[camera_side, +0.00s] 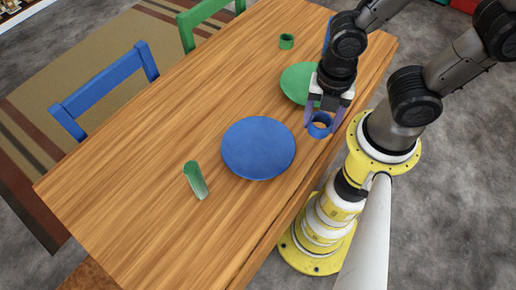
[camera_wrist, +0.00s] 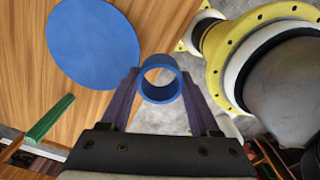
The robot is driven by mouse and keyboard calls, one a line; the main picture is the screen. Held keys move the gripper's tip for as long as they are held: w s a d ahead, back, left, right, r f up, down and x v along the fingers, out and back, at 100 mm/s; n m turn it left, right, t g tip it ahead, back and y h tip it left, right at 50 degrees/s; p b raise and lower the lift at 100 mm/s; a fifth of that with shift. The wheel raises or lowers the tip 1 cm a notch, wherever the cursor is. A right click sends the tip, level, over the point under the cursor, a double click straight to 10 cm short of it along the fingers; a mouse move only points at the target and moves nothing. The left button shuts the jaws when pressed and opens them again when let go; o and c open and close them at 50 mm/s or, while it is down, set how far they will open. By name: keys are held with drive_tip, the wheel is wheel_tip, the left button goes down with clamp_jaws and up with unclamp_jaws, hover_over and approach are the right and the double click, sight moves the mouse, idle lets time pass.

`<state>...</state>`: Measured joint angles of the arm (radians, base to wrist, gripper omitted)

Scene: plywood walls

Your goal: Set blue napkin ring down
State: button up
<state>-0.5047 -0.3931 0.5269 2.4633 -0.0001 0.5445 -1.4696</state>
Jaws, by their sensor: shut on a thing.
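My gripper (camera_side: 319,122) is shut on the blue napkin ring (camera_side: 320,131), near the table's edge on the arm's side. In the wrist view the blue ring (camera_wrist: 149,93) sits between the two fingertips of my gripper (camera_wrist: 160,86), its opening facing the camera. Floor shows around part of the ring in that view. In the side view the ring is just right of the blue plate (camera_side: 258,148). How high it is above the table I cannot tell.
A green plate (camera_side: 300,84) lies partly behind my gripper. A green napkin ring (camera_side: 286,41) stands at the far end. A green-white rolled item (camera_side: 195,180) is left of the blue plate. The wooden table (camera_side: 130,200) is clear at its near left.

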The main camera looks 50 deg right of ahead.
hover_over(258, 151)
drive_tip(key=f, duration=0.9)
drive_tip(key=shift+s+d, duration=0.15)
drive_tip(key=shift+s, duration=0.05)
drive_tip(key=shift+w+f, duration=0.2)
drive_tip(key=shift+f, duration=1.5)
drive_tip(key=shift+f, duration=0.1)
drive_tip(key=o, duration=1.4)
